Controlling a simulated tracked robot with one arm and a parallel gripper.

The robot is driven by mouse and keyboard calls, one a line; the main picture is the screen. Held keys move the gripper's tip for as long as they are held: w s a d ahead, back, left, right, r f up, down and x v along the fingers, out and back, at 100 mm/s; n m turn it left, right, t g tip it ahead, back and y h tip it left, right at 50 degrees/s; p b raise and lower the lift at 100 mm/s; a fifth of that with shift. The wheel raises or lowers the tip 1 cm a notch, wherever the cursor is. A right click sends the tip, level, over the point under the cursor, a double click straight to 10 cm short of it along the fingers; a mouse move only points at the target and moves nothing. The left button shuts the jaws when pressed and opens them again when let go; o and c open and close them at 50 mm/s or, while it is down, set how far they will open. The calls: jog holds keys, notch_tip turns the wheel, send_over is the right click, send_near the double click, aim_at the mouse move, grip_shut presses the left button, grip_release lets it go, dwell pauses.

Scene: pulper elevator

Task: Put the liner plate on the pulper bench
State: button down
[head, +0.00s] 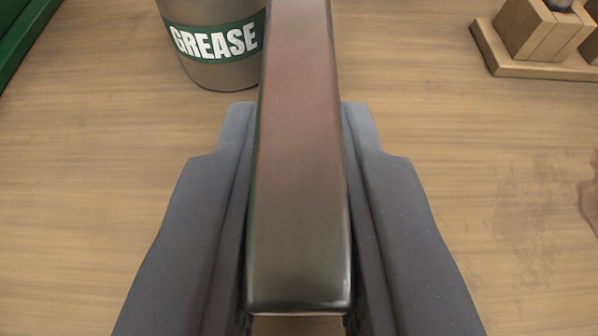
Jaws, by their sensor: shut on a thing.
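A long, dark metal bar-shaped piece (300,150), which looks like the liner plate seen edge-on, stands between the two grey fingers of my gripper (298,125). Both fingers press against its long sides and my gripper is shut on it. Its near end is at the bottom of the picture and its far end runs out of the top edge. Below it is a wooden bench top (130,150), likely the pulper bench. I cannot tell whether the plate touches the bench, as the fingers and the plate hide the space below.
A grease tin (215,70) with a green label stands just left of the plate's far part. A wooden block holder (535,70) stands at the upper right. A green edge (25,35) shows at the upper left. A dark stain (590,205) marks the right. Bare wood lies on both sides.

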jog(key=shift+f, duration=0.1)
jog(key=c, duration=1.4)
grip_release()
jog(key=p+v, duration=0.1)
jog(key=v, duration=1.1)
jog(key=shift+p, duration=0.3)
